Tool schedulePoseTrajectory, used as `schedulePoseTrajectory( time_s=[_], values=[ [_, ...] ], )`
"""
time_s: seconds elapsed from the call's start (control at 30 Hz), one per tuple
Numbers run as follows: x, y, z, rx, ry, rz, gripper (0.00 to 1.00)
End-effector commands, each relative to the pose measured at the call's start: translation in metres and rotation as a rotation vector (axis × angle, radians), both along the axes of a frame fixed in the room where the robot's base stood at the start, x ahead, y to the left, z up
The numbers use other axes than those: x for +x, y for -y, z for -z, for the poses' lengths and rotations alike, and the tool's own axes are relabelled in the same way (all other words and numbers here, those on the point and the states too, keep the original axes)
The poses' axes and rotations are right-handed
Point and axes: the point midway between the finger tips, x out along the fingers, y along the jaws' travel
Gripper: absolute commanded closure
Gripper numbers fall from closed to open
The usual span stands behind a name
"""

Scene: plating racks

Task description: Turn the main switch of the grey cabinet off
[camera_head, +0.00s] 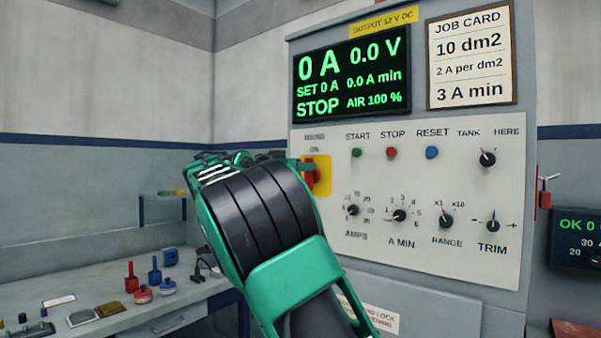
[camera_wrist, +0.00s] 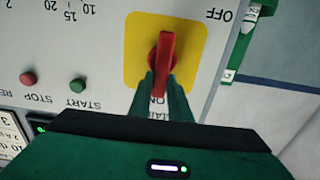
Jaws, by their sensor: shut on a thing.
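The main switch is a red handle (camera_wrist: 167,55) on a yellow plate (camera_wrist: 190,30) at the upper left of the grey cabinet's (camera_head: 400,225) panel. In the wrist view, which is upside down, the handle stands upright in line with the ON label, and OFF is printed to the side. My gripper (camera_wrist: 165,92) is shut on the red handle, one green finger on each side. In the head view, my gripper (camera_head: 308,165) reaches the yellow plate (camera_head: 326,176) from the left and partly hides the handle.
The cabinet display (camera_head: 352,72) reads 0 A, 0.0 V and STOP. Green, red and blue buttons (camera_head: 432,152) and several black knobs (camera_head: 400,215) sit right of the switch. A workbench (camera_head: 190,310) with small tools stands at the left.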

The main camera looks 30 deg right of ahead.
Motion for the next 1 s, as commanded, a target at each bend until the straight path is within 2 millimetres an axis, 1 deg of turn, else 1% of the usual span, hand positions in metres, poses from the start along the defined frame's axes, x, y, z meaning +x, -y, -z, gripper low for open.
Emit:
schedulePoseTrajectory(
  time_s=[0.03, 0.27, 0.47, 0.67, 1.0],
  values=[
    [0.001, -0.002, 0.003, 0.003, -0.006, 0.0, 1.0],
    [0.001, 0.003, 0.004, -0.004, -0.032, 0.002, 1.0],
    [0.004, 0.003, 0.005, -0.034, -0.115, 0.002, 1.0],
    [0.008, 0.002, 0.006, -0.086, -0.265, 0.003, 1.0],
    [0.015, -0.002, 0.011, -0.196, -0.57, 0.002, 1.0]
  ],
)
